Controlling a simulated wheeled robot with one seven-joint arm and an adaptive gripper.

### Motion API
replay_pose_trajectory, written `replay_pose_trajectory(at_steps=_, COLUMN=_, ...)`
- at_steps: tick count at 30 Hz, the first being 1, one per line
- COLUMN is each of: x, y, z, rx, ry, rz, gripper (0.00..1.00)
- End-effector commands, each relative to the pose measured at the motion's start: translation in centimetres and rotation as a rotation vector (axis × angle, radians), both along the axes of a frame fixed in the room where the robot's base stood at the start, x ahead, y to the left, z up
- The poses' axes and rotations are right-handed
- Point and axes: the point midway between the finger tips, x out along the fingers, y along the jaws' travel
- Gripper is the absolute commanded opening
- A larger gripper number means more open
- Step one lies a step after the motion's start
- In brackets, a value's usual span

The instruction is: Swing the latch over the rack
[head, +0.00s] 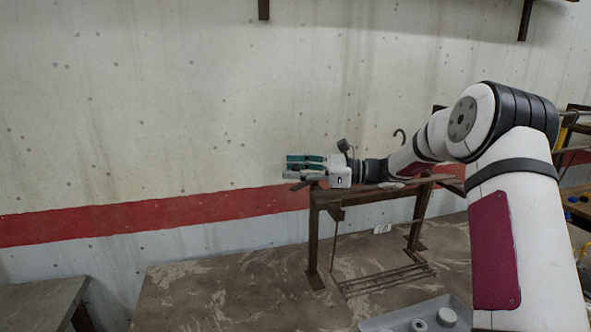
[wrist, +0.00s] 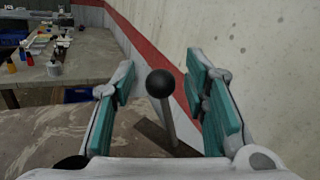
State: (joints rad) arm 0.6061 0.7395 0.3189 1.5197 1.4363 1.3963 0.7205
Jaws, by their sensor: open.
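The rack (head: 370,194) is a rusty brown metal frame standing on the workbench in the head view. My gripper (head: 289,166) is level above its left end, fingers pointing left. In the wrist view my gripper (wrist: 162,72) has its two teal-padded fingers spread wide. A black ball knob (wrist: 160,83) on a thin grey rod (wrist: 170,124) shows between them, with a gap on each side. It looks like the latch's handle. A brown bar (wrist: 152,137) lies below the rod. The latch's pivot is hidden, and my gripper and arm cover part of the rack top in the head view.
A grey tray (head: 375,323) with round parts sits at the bench's front. The concrete wall (head: 180,100) with a red stripe stands behind. Another table (wrist: 75,72) holds bottles and small items. The bench's left part is clear.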

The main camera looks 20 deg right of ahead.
Motion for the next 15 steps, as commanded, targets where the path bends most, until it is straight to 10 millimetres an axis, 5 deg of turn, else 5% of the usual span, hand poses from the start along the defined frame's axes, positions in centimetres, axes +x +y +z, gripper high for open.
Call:
replay_pose_trajectory(at_steps=5, x=-0.4, y=-1.1, z=0.0, rx=0.0, ry=0.0, rz=-0.003, gripper=0.41)
replay_pose_trajectory(at_steps=15, x=-3.1, y=-7.1, z=0.0, rx=0.0, ry=0.0, rz=-0.004, gripper=0.41)
